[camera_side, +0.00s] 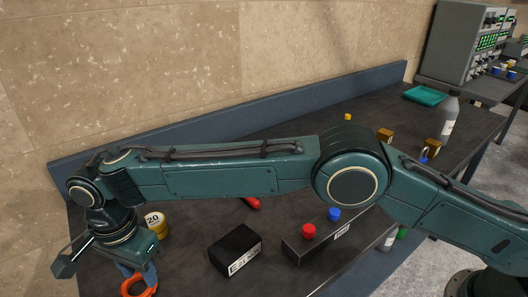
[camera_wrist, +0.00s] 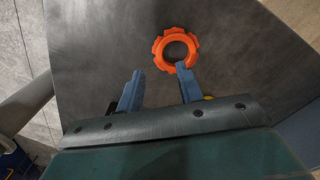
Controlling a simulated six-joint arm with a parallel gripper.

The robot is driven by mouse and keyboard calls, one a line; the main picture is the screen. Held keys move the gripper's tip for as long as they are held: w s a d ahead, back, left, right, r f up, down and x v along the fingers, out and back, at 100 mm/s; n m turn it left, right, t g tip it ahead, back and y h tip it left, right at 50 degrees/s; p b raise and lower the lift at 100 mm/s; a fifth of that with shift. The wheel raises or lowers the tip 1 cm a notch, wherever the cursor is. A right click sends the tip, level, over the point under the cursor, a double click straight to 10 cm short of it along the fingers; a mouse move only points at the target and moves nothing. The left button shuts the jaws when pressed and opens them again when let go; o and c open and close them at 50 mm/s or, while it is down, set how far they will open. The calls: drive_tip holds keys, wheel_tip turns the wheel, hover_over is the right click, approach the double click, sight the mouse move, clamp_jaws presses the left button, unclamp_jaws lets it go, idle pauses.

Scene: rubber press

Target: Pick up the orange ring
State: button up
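The orange ring (camera_wrist: 159,49) lies flat on the dark table, just beyond my gripper's fingertips in the wrist view. It has a notched outer edge and an open centre. In the side view the orange ring (camera_side: 126,287) is at the bottom left, partly hidden by my gripper. My gripper (camera_wrist: 160,73) is open, with two blue fingers spread apart and nothing between them. The right fingertip in the wrist view overlaps the ring's near edge; I cannot tell whether they touch. In the side view my gripper (camera_side: 137,279) points down above the table's near left end.
A yellow cylinder marked 20 (camera_side: 155,224) stands close to my gripper. A black box (camera_side: 235,250) and a button box with red (camera_side: 308,231) and blue (camera_side: 334,214) buttons are to the right. A bottle (camera_side: 446,122) and teal tray (camera_side: 425,95) are far right.

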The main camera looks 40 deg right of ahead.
sight(148, 289)
drive_tip(key=shift+f, duration=2.6)
clamp_jaws()
